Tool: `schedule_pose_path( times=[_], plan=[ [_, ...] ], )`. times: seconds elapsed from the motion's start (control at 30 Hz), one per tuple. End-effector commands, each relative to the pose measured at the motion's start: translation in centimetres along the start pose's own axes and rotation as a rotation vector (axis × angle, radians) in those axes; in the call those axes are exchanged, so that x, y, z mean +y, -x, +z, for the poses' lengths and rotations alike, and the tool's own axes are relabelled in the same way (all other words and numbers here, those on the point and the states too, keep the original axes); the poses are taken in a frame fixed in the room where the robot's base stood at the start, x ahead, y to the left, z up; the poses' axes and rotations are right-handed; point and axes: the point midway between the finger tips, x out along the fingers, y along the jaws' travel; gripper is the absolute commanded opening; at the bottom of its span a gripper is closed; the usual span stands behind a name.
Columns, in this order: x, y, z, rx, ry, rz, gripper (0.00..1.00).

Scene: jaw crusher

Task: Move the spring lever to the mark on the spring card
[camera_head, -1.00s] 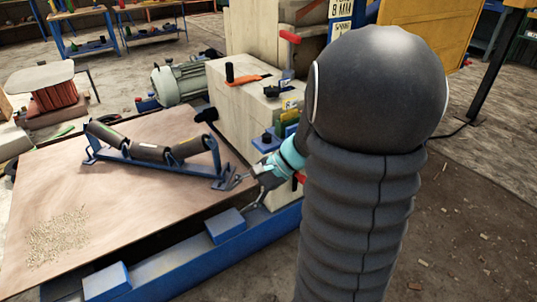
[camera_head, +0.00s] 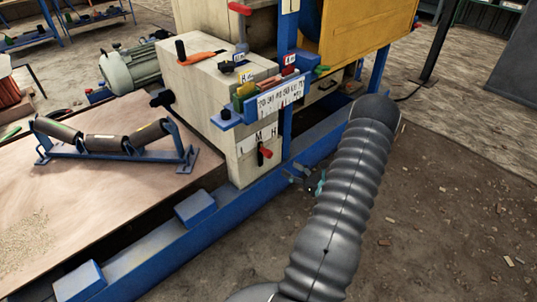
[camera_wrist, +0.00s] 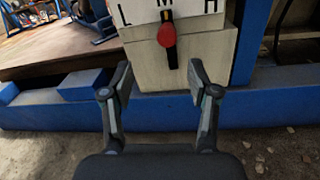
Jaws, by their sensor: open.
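The lever (camera_head: 266,153) has a red knob and a dark shank on the pale block's front face. In the wrist view the red knob (camera_wrist: 166,35) is just below the M of the L M H plate (camera_wrist: 197,23); the plate also shows in the head view (camera_head: 243,146). My gripper (camera_wrist: 160,75) is open and empty, below and short of the knob, roughly in line with it. In the head view it is small and dark, partly behind my arm (camera_head: 303,182). A small card marked H (camera_head: 246,76) stands on the block; I cannot tell if it is the spring card.
A numbered scale (camera_head: 281,96) juts out above the lever, with coloured pieces behind it. A blue beam (camera_wrist: 60,115) runs along the block's foot. A blue post (camera_head: 287,128) stands right of the lever.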

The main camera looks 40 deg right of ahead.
Motion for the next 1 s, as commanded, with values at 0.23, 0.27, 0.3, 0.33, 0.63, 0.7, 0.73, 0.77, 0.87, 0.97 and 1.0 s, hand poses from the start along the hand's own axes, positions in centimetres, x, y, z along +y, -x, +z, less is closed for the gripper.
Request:
schedule_pose_path(
  times=[0.23,0.27,0.3,0.33,0.63,0.7,0.73,0.77,0.87,0.97,1.0],
  plan=[
    [-0.8,-0.7,-0.7,-0.011,-0.019,-0.033,0.6],
    [-0.8,-1.1,-0.7,-0.01,-0.019,-0.032,0.6],
    [-0.8,-1.8,-0.6,-0.01,-0.018,-0.031,0.6],
    [-0.8,-2.3,-0.6,-0.01,-0.018,-0.031,0.6],
    [-0.9,-7.9,-0.6,-0.01,-0.016,-0.029,0.6],
    [-1.0,-9.2,-0.6,-0.009,-0.017,-0.03,0.6],
    [-1.0,-9.7,-0.6,-0.009,-0.017,-0.03,0.6],
    [-1.1,-10.2,-0.5,-0.009,-0.017,-0.03,0.6],
    [-1.1,-11.5,-0.5,-0.01,-0.016,-0.03,0.6],
    [-1.2,-12.4,-0.5,-0.01,-0.016,-0.032,0.6],
    [-1.2,-12.6,-0.5,-0.009,-0.017,-0.032,0.6]
  ],
)
